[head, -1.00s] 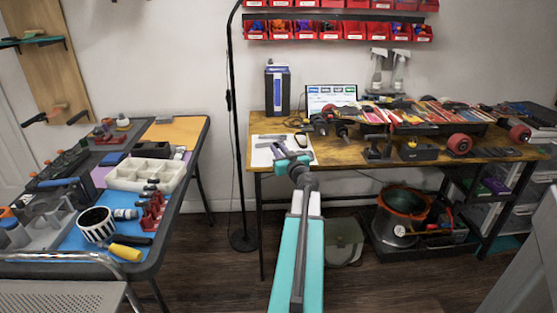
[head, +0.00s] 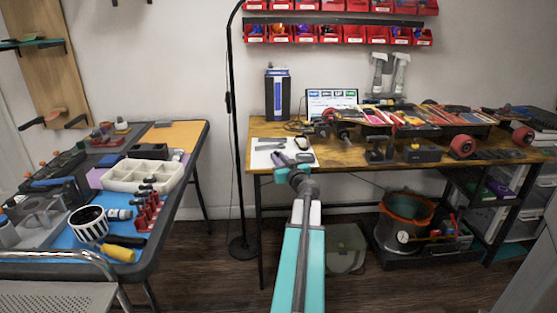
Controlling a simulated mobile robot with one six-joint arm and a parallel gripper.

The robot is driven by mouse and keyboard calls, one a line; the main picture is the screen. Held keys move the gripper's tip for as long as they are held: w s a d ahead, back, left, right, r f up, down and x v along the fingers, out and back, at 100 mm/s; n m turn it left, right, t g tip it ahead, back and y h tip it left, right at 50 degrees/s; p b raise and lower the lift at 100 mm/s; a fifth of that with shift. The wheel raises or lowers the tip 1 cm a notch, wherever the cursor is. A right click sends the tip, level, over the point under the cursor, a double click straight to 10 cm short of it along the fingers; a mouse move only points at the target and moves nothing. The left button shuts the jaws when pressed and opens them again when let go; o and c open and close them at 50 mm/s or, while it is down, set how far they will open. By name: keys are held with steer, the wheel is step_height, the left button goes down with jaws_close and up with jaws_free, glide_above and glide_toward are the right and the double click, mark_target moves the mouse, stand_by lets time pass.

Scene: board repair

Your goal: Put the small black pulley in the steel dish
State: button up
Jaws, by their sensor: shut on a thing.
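My gripper (head: 296,165) is over the front left of the wooden workbench, at the edge of a white sheet. It is shut on a small dark thing (head: 305,157) at its tip, too small here to tell for sure as the black pulley. My own arm and wrist hide part of it. I cannot make out the steel dish in this view.
The wooden workbench (head: 350,157) holds a tablet (head: 331,98), a black box (head: 277,92), skateboards and wheels. The white sheet (head: 265,158) lies at its left. The left table (head: 203,140) carries a cream divided tray (head: 142,175), a striped cup and tools. A lamp pole stands between the tables.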

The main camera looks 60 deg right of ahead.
steer(key=shift+f, duration=0.4)
steer(key=shift+a+f, duration=0.15)
steer(key=shift+f, duration=0.2)
steer(key=o, duration=0.9)
steer(key=shift+s, duration=0.1)
steer(key=shift+r, duration=0.45)
steer(key=shift+r+p+v, duration=0.15)
steer(key=shift+p+v, duration=0.75)
steer(key=shift+v, duration=2.05)
steer(key=shift+r+p+v, duration=0.15)
steer(key=shift+p+v, duration=0.7)
steer(key=shift+v, duration=2.05)
